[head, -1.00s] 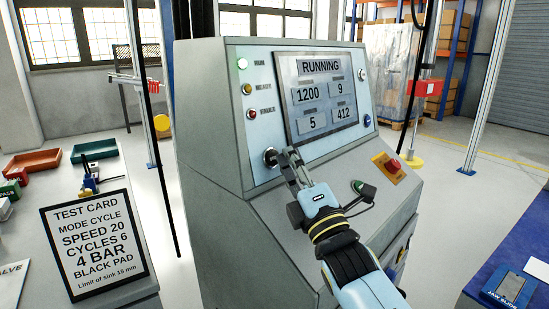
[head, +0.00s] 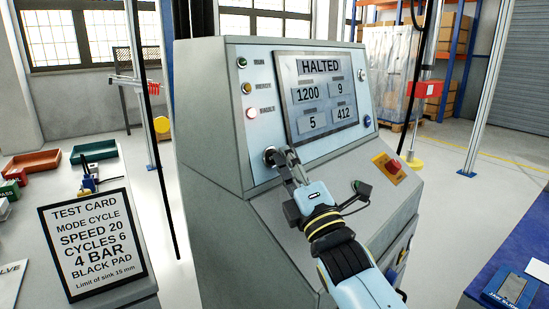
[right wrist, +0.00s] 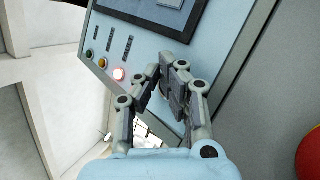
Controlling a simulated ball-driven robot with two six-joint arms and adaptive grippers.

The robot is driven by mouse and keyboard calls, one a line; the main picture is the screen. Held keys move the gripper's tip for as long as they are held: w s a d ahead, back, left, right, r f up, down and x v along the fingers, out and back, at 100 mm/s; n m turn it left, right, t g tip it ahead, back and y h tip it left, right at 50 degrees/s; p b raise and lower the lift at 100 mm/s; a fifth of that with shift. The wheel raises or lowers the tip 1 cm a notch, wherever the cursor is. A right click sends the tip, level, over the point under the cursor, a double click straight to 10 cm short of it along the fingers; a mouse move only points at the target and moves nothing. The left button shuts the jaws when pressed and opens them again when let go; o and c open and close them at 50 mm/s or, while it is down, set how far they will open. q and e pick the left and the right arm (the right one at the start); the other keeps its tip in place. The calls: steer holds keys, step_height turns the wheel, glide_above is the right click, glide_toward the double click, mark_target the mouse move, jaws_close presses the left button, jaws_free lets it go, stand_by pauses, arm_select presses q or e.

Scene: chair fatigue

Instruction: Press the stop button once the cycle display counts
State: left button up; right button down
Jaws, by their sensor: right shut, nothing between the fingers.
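The display (head: 325,95) on the sloped console reads HALTED, with 1200, 9, 5 and 412 in its boxes. My right gripper (head: 282,157) is shut and empty at a round dark knob or button (head: 269,155) low on the panel's left side. I cannot tell whether the fingertips touch it. In the right wrist view the fingers (right wrist: 168,78) are close together before the pale blue panel and hide what lies behind them. A red button on a yellow plate (head: 392,166) sits on the console's lower right ledge. My left gripper is not in view.
The fault lamp (head: 251,113) glows; the green run lamp (head: 242,63) looks dim. A test card (head: 92,245) at left reads cycles 6, speed 20, 4 bar. A blue table (head: 520,250) stands at right.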

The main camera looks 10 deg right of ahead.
steer(key=shift+s, duration=0.1)
steer(key=shift+s+d+r, duration=0.1)
steer(key=shift+s+d, duration=0.1)
steer(key=shift+s, duration=0.05)
steer(key=s+d+r+p, duration=0.1)
steer(key=s+d+p, duration=0.2)
steer(key=s, duration=0.2)
steer(key=shift+r, duration=0.25)
stand_by(0.3)
